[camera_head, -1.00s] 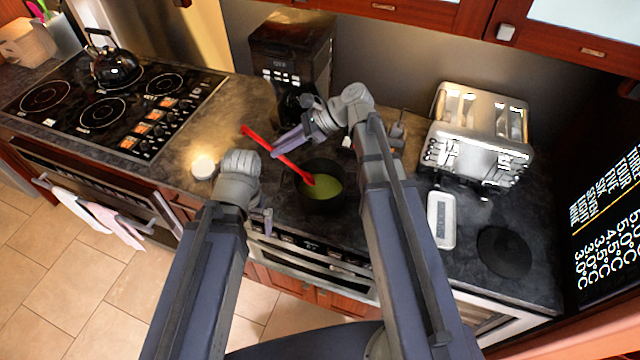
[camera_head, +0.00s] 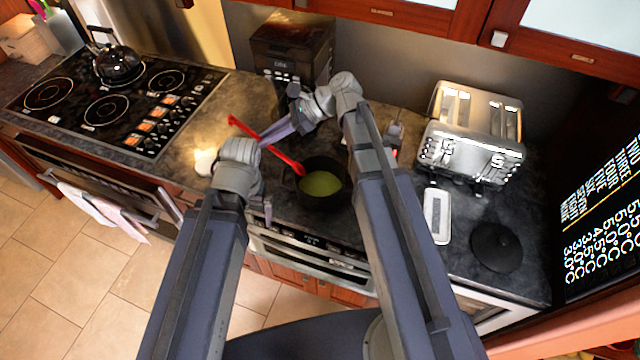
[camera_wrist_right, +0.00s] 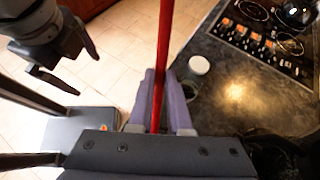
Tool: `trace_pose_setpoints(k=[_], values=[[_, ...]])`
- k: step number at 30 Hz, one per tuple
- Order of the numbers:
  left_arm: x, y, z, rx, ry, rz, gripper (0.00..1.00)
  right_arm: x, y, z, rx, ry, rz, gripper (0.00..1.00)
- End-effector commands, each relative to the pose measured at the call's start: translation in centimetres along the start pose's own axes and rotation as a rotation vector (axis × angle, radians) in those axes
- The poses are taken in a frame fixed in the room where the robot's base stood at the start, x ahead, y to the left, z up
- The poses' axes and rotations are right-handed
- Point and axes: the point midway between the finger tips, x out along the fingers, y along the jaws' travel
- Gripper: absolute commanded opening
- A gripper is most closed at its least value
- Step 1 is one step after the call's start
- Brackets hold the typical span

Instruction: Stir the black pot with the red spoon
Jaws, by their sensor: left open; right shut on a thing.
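The red spoon (camera_head: 285,157) is held by my right gripper (camera_head: 268,140). Its handle end points up and left. Its bowl end is at the left inner side of the black pot (camera_head: 322,206), which holds green contents; I cannot tell how deep it reaches. In the right wrist view the red handle (camera_wrist_right: 161,60) passes between the shut purple fingers (camera_wrist_right: 160,95). My left gripper (camera_head: 264,207) is open and empty, left of the pot near the counter's front edge. It also shows at the upper left of the right wrist view (camera_wrist_right: 70,62).
A coffee machine (camera_head: 291,50) stands behind the pot, and a toaster (camera_head: 470,135) at the right. A small white-topped jar (camera_head: 204,162) is beside my left gripper. A white dish (camera_head: 437,215) and black disc (camera_head: 497,247) lie right. The stove (camera_head: 120,105) is at left.

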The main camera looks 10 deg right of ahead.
Motion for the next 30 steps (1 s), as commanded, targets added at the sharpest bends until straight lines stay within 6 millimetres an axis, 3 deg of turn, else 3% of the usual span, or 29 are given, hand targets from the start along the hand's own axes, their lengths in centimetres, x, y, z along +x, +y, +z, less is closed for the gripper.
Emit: trace_pose_setpoints(k=[16,30], values=[[-0.5,0.0,0.0,0.0,0.0,0.0,1.0,-0.3,0.0,0.4,0.0,0.0,0.0,0.0],[-4.8,-0.5,0.3,0.0,0.0,0.0,1.0,-2.6,0.0,4.1,0.0,0.0,0.0,0.0]])
